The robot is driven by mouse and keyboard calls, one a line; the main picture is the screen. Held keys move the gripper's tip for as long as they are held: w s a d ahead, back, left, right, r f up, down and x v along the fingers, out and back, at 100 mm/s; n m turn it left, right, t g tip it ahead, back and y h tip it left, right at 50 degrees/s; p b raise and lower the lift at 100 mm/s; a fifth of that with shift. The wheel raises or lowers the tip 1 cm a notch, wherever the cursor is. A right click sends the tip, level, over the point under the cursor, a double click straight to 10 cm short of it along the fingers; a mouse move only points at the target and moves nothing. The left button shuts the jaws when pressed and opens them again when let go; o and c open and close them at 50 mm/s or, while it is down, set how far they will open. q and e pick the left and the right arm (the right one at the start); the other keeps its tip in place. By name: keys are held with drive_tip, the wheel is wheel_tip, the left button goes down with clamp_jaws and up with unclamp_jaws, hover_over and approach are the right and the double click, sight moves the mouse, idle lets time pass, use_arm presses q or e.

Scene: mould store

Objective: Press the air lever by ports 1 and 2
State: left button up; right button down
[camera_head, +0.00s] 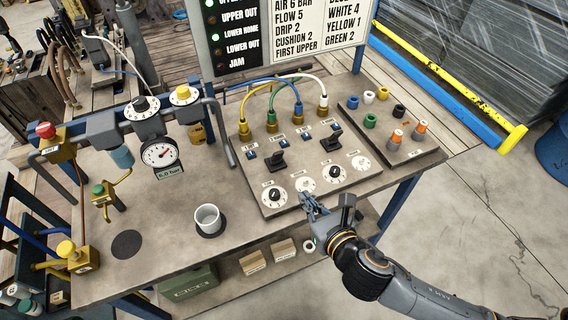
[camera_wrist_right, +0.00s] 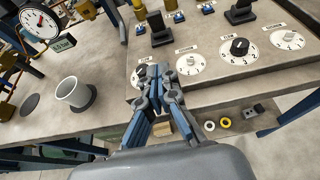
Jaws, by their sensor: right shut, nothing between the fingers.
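Two black air levers stand on the panel board in the head view, a left lever (camera_head: 276,160) and a right lever (camera_head: 331,140). The left lever stands in front of the two left brass ports (camera_head: 258,128), so it appears to be the one by ports 1 and 2; the port labels are too small to read. The left lever also shows in the right wrist view (camera_wrist_right: 159,32), beyond the fingers. My right gripper (camera_head: 306,198) is shut and empty, near the board's front edge by the dials, apart from both levers. My left gripper is not in view.
Dials with knobs (camera_head: 335,174) line the board's front. Yellow, blue, green and white hoses (camera_head: 290,85) arch above the ports. A white cup (camera_head: 208,219) and pressure gauge (camera_head: 160,154) are left. Coloured rings and orange-topped fittings (camera_head: 419,130) are on the right tray.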

drive_tip(key=p, duration=0.1)
approach(278, 157)
drive_tip(key=f, duration=0.2)
drive_tip(key=w+f, duration=0.1)
drive_tip(key=shift+w+a+f, duration=0.15)
drive_tip(key=shift+a+f, duration=0.15)
drive_tip(key=shift+f, duration=0.05)
drive_tip(key=shift+w+a+r+p, duration=0.2)
drive_tip(key=shift+w+a+p, duration=0.1)
drive_tip(key=shift+w, duration=0.35)
drive_tip(key=shift+w+a+r+p, duration=0.2)
drive_tip(key=shift+w+p, duration=0.15)
drive_tip(key=shift+w, duration=0.3)
drive_tip(key=shift+w+a+r+p, duration=0.2)
drive_tip(key=shift+w+r+p, duration=0.1)
drive_tip(key=shift+w, duration=0.4)
